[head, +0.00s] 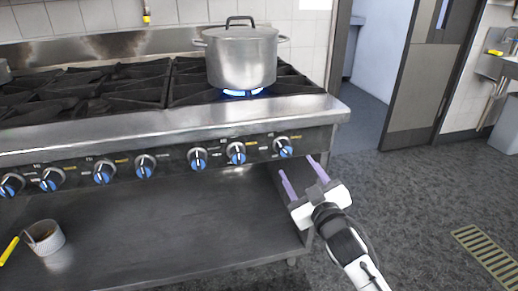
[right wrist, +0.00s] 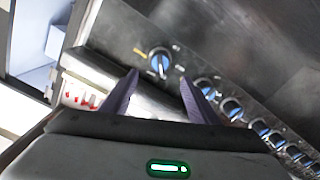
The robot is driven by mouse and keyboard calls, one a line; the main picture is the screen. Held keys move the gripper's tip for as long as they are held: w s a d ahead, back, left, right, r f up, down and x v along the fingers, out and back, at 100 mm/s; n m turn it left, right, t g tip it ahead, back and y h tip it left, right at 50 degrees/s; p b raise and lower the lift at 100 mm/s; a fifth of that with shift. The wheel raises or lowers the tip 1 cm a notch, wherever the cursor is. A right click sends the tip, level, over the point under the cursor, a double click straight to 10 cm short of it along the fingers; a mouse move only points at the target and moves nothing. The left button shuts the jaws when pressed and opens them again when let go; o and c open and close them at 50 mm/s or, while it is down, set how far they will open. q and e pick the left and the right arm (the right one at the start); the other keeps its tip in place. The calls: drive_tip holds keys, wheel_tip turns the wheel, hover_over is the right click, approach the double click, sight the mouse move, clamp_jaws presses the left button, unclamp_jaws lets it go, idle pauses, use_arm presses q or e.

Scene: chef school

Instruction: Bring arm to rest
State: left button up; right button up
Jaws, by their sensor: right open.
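My right gripper (head: 303,178) is open and empty in front of the stove's right end, just below the rightmost knob (head: 283,147). Its two purple fingers stand apart and point toward the stove front. In the right wrist view, the fingers (right wrist: 163,97) are spread with nothing between them, and a blue knob (right wrist: 160,62) shows beyond them. My left gripper is in neither view.
A steel pot (head: 241,60) with a lid stands on a lit burner at the stove's (head: 180,125) back right. The grey floor (head: 420,190) to the right is open, with a doorway behind.

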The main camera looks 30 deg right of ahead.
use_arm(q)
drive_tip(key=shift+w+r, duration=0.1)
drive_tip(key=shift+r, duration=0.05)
use_arm(e)
drive_tip(key=shift+f, duration=0.1)
use_arm(q)
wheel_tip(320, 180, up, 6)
drive_tip(key=p, duration=0.8)
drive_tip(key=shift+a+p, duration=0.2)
drive_tip(key=shift+p, duration=0.2)
use_arm(e)
drive_tip(key=s+a+f+g+y, duration=0.3)
drive_tip(key=s+a+f+g, duration=0.1)
drive_tip(key=s+a+f, duration=0.5)
drive_tip(key=s+a+f+g+y, duration=0.4)
drive_tip(key=s+a+f, duration=0.6)
drive_tip(key=s+a, duration=0.3)
drive_tip(key=s, duration=0.3)
drive_tip(key=shift+s+f+g, duration=0.2)
drive_tip(key=shift+s+g, duration=0.05)
drive_tip(key=shift+g, duration=0.15)
